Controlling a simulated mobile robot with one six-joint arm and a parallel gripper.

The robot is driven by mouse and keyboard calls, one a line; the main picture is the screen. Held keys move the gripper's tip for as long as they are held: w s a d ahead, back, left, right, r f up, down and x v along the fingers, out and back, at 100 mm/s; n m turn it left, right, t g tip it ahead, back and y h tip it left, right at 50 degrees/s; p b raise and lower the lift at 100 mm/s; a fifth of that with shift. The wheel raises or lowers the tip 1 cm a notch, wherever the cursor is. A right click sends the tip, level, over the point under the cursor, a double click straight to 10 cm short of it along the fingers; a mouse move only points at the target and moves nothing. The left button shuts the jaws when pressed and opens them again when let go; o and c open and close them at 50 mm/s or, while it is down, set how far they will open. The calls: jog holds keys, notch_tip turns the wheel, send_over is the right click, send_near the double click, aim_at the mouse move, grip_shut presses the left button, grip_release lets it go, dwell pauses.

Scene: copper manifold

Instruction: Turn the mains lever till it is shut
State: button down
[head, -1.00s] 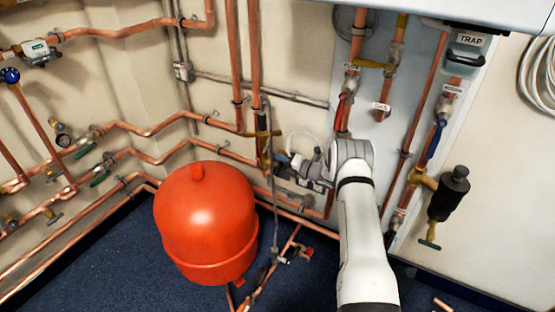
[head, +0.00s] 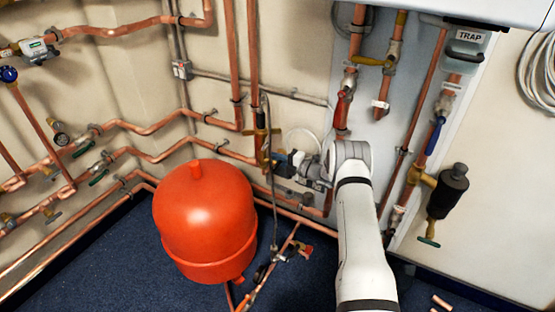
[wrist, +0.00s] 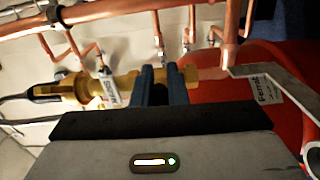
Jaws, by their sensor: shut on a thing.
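The brass mains valve (head: 262,136) is on the copper pipework just left of my gripper in the head view. In the wrist view the brass valve body (wrist: 125,84) lies crosswise at the fingertips, with a white tag (wrist: 108,88) beside it. My gripper (head: 281,158) reaches left to the valve, and its two dark fingers (wrist: 161,76) are close together on a narrow part there. That part seems to be the mains lever; the fingers hide most of it, so its exact angle cannot be told.
A red vessel (head: 204,215) stands below and left of my gripper. A grey angled bar (wrist: 275,85) is close on the right in the wrist view. A red lever (head: 343,102) and a blue lever (head: 436,136) are on other pipes. Copper pipes surround the valve closely.

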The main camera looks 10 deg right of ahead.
jog(key=shift+d, duration=0.15)
jog(key=c, duration=1.5)
grip_release()
jog(key=shift+f, duration=0.1)
jog(key=shift+o, duration=0.2)
jog(key=r+n, duration=0.1)
jog(key=n, duration=0.5)
jog(key=s+a+r+n+p, duration=0.1)
jog(key=n, duration=0.5)
jog(key=s+r+n, duration=0.1)
jog(key=n, duration=0.5)
jog(key=shift+a+p, duration=0.35)
jog(key=shift+a, duration=0.05)
jog(key=p+v, duration=0.1)
jog(key=v, duration=0.7)
jog(key=s+a+r+n+g+p, duration=0.6)
jog(key=s+a+r+n+g, duration=0.3)
jog(key=s+a+r, duration=0.5)
notch_tip(320, 180, up, 5)
jog(key=a+n, duration=0.2)
jog(key=shift+a+n+g+p, duration=0.35)
jog(key=shift+a+n+g, duration=0.05)
